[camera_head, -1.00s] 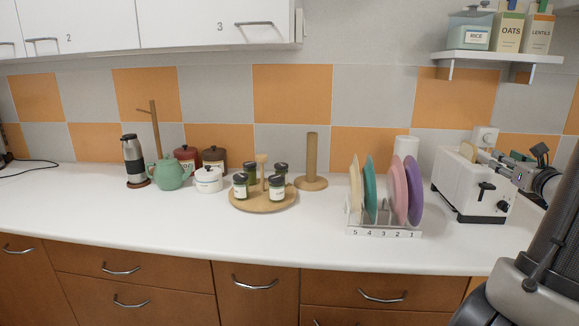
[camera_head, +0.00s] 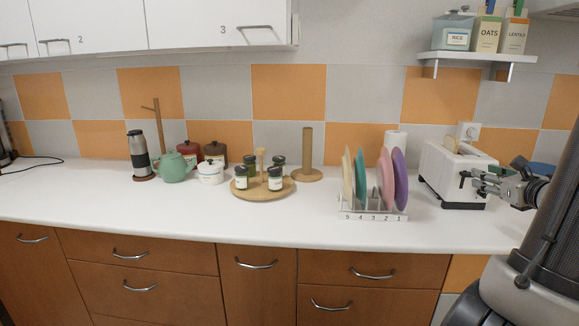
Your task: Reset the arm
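My gripper (camera_head: 477,181) is at the right, in front of the right end of the white toaster (camera_head: 443,184), pointing left. Its two fingers look spread, with nothing seen between them. From this view I cannot tell whether it touches the toaster. My dark arm comes in from the right edge. A slice of bread (camera_head: 450,145) shows at the top of the toaster.
A rack (camera_head: 372,214) numbered 5 to 1 holds several coloured plates left of the toaster. Farther left are a wooden paper-towel stand (camera_head: 307,155), a round tray (camera_head: 263,195) with jars, and a green teapot (camera_head: 173,168). A shelf (camera_head: 477,57) hangs above. The front counter is clear.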

